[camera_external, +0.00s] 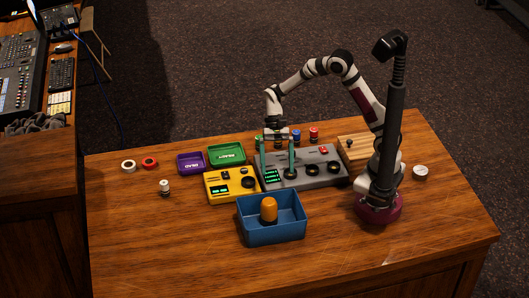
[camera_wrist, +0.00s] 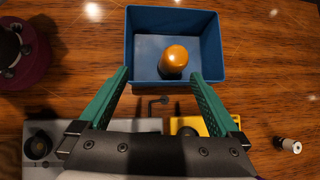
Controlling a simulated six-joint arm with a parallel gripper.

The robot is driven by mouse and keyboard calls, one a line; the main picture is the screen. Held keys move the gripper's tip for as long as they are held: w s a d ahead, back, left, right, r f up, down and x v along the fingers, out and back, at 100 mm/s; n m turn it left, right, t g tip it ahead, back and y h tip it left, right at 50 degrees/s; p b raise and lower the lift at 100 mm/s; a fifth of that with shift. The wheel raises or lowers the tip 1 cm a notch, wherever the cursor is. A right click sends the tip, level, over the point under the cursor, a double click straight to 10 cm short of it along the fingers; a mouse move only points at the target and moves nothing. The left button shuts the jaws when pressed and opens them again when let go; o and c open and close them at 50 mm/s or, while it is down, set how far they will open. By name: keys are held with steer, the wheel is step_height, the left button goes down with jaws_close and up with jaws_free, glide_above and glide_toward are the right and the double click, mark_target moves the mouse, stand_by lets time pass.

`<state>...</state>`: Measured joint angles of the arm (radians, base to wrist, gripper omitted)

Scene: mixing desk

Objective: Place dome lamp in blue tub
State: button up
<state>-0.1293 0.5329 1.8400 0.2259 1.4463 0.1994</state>
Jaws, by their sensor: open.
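The dome lamp, an orange rounded cylinder (camera_external: 268,209), stands inside the blue tub (camera_external: 275,232). In the wrist view the lamp (camera_wrist: 174,61) is within the walls of the tub (camera_wrist: 222,60), close to the wall nearer my gripper. My gripper (camera_external: 275,148) is above the grey mixing panel, behind the tub. In the wrist view its green fingers (camera_wrist: 159,80) are spread wide and empty. The fingertips appear on either side of the lamp, but my gripper is apart from it.
A yellow box (camera_external: 232,185) and grey panel (camera_external: 301,168) with knobs lie behind the tub. Purple (camera_external: 190,163) and green (camera_external: 226,154) trays stand left. A small white cylinder (camera_external: 165,187) stands alone.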

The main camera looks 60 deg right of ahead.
steer(key=s+d+r+n+t+h, duration=0.2)
steer(key=s+d, duration=0.4)
steer(key=s, duration=0.3)
steer(key=s+d+r+n+t+h, duration=0.2)
steer(key=s+d+r, duration=0.3)
steer(key=s+d, duration=0.2)
steer(key=shift+s+d+t+h, duration=0.2)
steer(key=shift+s+t+h, duration=0.1)
steer(key=shift+s, duration=0.65)
